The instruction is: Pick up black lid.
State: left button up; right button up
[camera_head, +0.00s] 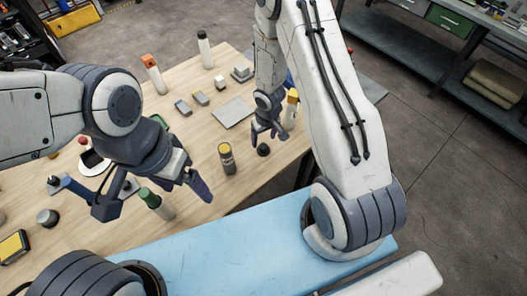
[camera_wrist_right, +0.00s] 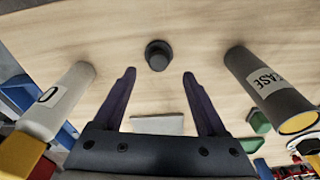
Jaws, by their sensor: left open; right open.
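The small round black lid (camera_head: 263,150) lies on the wooden table near its right edge. It also shows in the right wrist view (camera_wrist_right: 158,56), centred just beyond the fingertips. My right gripper (camera_head: 269,135) is open and empty, with its fingers spread on either side of the line to the lid, not touching it. The right wrist view shows both fingers (camera_wrist_right: 160,77) with bare table between them. My left gripper (camera_head: 197,186) is open over the front of the table, left of the lid, and holds nothing that I can see.
A dark grease canister (camera_head: 226,158) stands left of the lid; its label shows in the right wrist view (camera_wrist_right: 268,84). A white cylinder (camera_wrist_right: 60,100) stands on the other side there. A flat grey plate (camera_head: 232,113) lies behind. Table around the lid is clear.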

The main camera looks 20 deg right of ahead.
aim_at(264, 146)
jog(key=f+b, duration=0.2)
jog(key=f, duration=0.1)
jog(key=f+b, duration=0.1)
jog(key=f, duration=0.1)
jog(key=shift+w+d+f+b, duration=0.1)
jog(key=shift+w+f+b, duration=0.05)
jog(key=shift+w+b, duration=0.2)
grip_shut()
